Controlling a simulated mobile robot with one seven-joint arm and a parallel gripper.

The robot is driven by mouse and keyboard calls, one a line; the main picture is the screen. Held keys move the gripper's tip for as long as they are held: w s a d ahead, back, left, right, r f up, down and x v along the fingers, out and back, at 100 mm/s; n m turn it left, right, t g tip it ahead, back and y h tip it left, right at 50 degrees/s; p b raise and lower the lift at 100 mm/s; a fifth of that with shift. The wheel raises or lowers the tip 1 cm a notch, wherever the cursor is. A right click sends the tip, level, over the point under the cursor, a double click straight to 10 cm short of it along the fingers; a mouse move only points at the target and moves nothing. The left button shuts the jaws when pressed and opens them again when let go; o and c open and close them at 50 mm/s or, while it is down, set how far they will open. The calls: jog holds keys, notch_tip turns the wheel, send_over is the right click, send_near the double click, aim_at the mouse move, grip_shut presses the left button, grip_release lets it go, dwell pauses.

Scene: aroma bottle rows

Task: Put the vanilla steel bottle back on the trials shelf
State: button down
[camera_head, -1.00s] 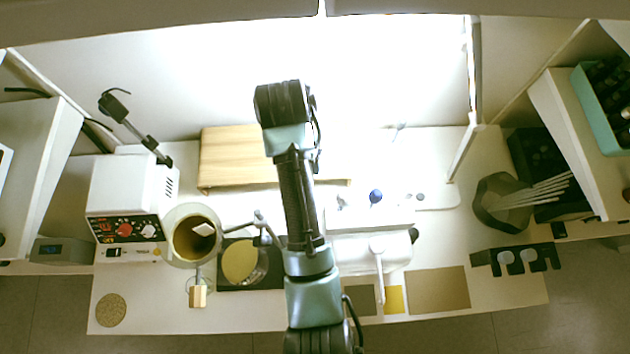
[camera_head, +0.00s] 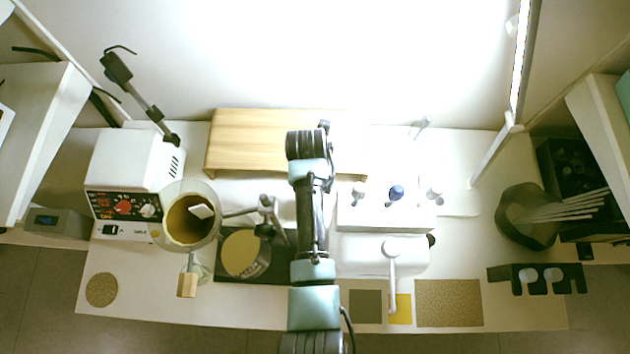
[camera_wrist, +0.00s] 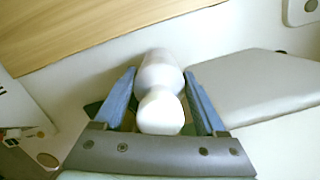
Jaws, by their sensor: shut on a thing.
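In the wrist view my gripper (camera_wrist: 160,76) is shut on a pale, smooth bottle (camera_wrist: 160,110) with a rounded white top, held between its blue fingers. No label can be read on it, so I cannot tell its scent. In the head view my arm hides the gripper and this bottle. A wooden riser (camera_head: 235,145) stands at the back of the bench; its edge shows at the upper left of the wrist view (camera_wrist: 90,30). I cannot tell which surface is the trials shelf.
A white stand (camera_head: 360,221) with three small bottles, one blue-topped (camera_head: 396,193), is right of my arm. A beaker (camera_head: 190,215), a white hotplate-like device (camera_head: 130,180) and a clamp arm (camera_head: 265,215) are left. A dark bowl with sticks (camera_head: 525,230) is far right.

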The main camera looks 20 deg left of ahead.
jog(key=shift+w+f+b, duration=0.1)
jog(key=shift+f+b, duration=0.3)
jog(key=shift+f, duration=2.9)
jog(key=shift+f, duration=0.15)
grip_release()
